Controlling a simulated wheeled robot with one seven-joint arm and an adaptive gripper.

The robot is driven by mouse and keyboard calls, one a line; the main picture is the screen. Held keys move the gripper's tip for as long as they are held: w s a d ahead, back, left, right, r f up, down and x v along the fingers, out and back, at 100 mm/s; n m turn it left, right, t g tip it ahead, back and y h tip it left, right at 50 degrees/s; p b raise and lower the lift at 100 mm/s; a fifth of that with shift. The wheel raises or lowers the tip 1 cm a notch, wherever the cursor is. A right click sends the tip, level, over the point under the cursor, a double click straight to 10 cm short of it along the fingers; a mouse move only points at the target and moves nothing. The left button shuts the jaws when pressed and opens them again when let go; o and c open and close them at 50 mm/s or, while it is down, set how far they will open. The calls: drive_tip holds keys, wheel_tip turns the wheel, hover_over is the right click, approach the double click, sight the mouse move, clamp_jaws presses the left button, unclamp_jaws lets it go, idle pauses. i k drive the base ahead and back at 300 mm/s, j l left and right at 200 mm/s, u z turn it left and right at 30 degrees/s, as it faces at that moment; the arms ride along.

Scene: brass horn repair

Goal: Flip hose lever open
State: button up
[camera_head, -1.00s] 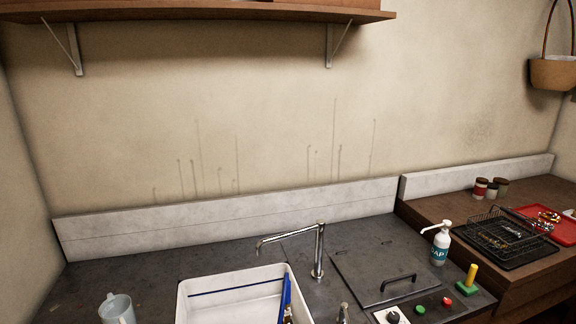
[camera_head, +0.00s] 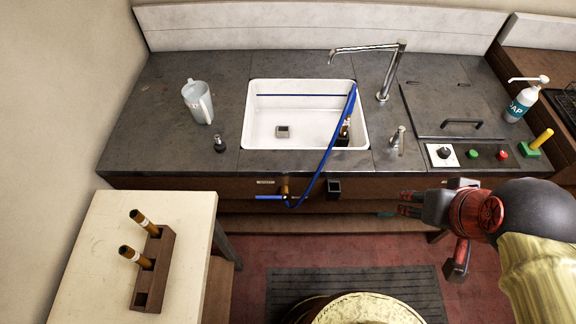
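The hose lever (camera_head: 268,197) is a short blue handle on a small brass valve (camera_head: 285,190) at the front of the counter, below the sink. It lies roughly level and points left. A blue hose (camera_head: 325,165) runs from the valve up over the sink rim to a nozzle (camera_head: 345,128) inside the sink's right side. My gripper (camera_head: 402,205) is at the right in front of the cabinet, well apart from the lever, with its fingers toward the left. I see nothing held in it. Its finger gap is too small and dark to judge.
The white sink (camera_head: 250,115) is set in the dark counter (camera_head: 160,120). A dark box (camera_head: 333,188) sticks out right of the valve, between it and my gripper. A pale table (camera_head: 100,240) with a wooden rack (camera_head: 152,270) stands front left. A grey mat (camera_head: 420,290) covers the floor.

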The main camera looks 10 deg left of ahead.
sight(283, 197)
drive_tip(key=u, duration=1.1)
